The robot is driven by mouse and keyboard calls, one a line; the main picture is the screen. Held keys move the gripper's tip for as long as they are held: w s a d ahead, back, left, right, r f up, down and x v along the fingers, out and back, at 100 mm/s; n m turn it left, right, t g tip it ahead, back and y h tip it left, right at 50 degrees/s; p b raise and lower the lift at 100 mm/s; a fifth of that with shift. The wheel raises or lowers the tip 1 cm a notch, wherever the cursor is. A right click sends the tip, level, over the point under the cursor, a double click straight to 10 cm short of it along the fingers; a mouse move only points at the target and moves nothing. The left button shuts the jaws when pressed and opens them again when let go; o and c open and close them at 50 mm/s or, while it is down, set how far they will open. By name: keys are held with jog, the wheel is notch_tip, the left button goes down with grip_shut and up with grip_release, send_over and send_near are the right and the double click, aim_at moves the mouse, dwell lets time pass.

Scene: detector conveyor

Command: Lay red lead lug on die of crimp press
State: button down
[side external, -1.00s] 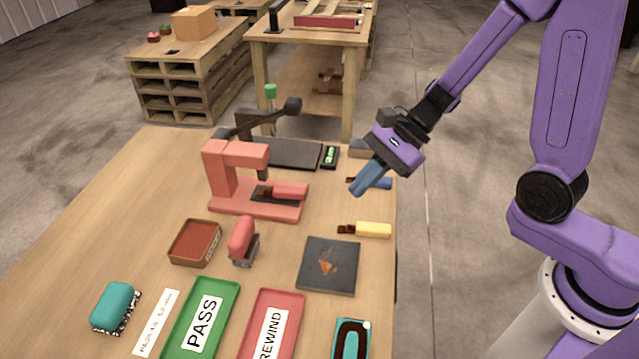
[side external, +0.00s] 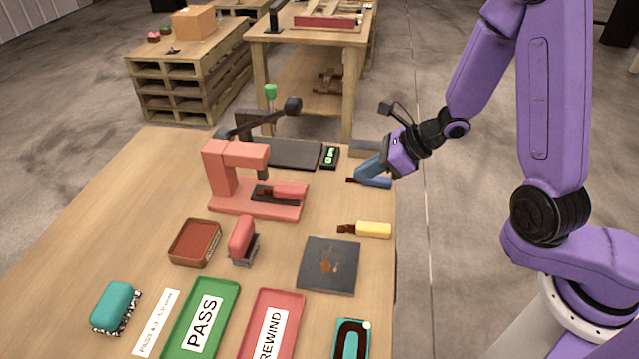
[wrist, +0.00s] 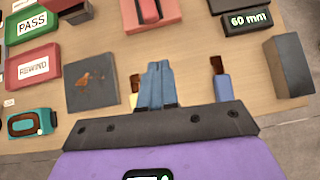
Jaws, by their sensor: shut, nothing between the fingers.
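The crimp press (side external: 225,175) is a red frame with a dark die plate on its base. A red-handled lead (side external: 290,191) lies on that base, its dark lug end (side external: 262,192) over the dark die plate. Exact seating of the lug is too small to tell. The wrist view shows part of the press (wrist: 170,14) with the red lead (wrist: 149,10) at its top edge. My gripper (side external: 359,176) is shut and empty, right of the press and by the blue lead (side external: 376,183). In the wrist view, its fingers (wrist: 158,66) show between the yellow and blue leads, apart from the red lead.
A yellow lead (side external: 373,230) lies nearer the front, beside a dark square pad (side external: 345,283). A red bin (side external: 195,243), a red-topped block (side external: 242,237), and green PASS (side external: 222,292) and red REWIND (side external: 290,300) trays occupy the front. A 60 mm display (wrist: 247,20) stands behind.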

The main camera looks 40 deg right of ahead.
aim_at(303, 187)
jog(key=x, duration=0.8)
jog(key=shift+a+f, duration=0.1)
jog(key=shift+w+a+f, duration=0.1)
jog(key=shift+w+a, duration=0.65)
jog(key=shift+w, duration=0.2)
jog(key=shift+w+a, duration=0.6)
jog(key=shift+w, duration=0.1)
jog(key=shift+w+a, duration=0.75)
jog(key=shift+w, duration=0.1)
jog(key=s+d, duration=0.3)
jog(key=shift+s, duration=0.15)
jog(key=v, duration=0.9)
jog(key=shift+r, duration=0.35)
